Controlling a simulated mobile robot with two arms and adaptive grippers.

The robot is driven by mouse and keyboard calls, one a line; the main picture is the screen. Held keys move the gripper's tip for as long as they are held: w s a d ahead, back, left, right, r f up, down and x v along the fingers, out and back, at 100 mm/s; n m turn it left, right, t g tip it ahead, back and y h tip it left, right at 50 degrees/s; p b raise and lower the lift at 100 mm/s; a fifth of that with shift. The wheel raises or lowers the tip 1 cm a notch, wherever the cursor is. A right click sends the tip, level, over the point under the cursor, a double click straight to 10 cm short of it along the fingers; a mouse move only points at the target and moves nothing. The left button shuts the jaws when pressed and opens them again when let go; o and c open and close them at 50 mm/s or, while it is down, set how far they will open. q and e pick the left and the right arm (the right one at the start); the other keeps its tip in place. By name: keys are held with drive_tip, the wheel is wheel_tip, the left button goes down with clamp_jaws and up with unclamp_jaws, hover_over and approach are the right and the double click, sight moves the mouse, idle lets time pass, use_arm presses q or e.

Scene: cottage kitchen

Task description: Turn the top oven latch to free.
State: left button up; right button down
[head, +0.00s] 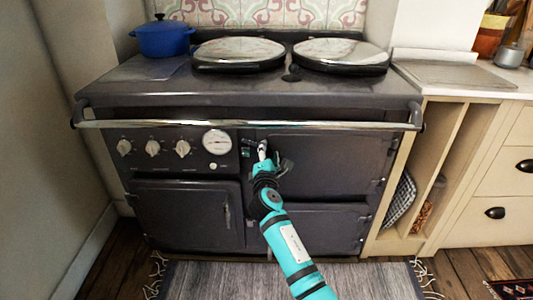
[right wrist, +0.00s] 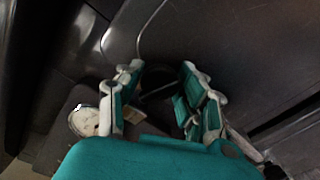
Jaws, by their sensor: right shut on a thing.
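The dark range cooker stands straight ahead, with its top oven door (head: 335,160) at the upper right of its front, looking closed. My right gripper (head: 263,152) reaches up to the left edge of that door. In the right wrist view, its two fingers (right wrist: 160,97) stand on either side of the dark top oven latch (right wrist: 156,84) and are shut on it. The fingers and wrist hide most of the latch, so its exact angle is hard to tell. My left gripper is not in view.
A chrome rail (head: 340,126) runs across the front just above the gripper. A round gauge (head: 217,142) and several knobs sit to the left. A lower door (head: 325,228) is below. A fringed rug (head: 210,280) lies on the floor in front.

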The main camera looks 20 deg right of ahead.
idle(0.7)
drive_tip(key=c, duration=0.8)
unclamp_jaws()
drive_tip(key=shift+d, duration=0.1)
drive_tip(key=shift+s, duration=0.15)
drive_tip(key=v, duration=1.2)
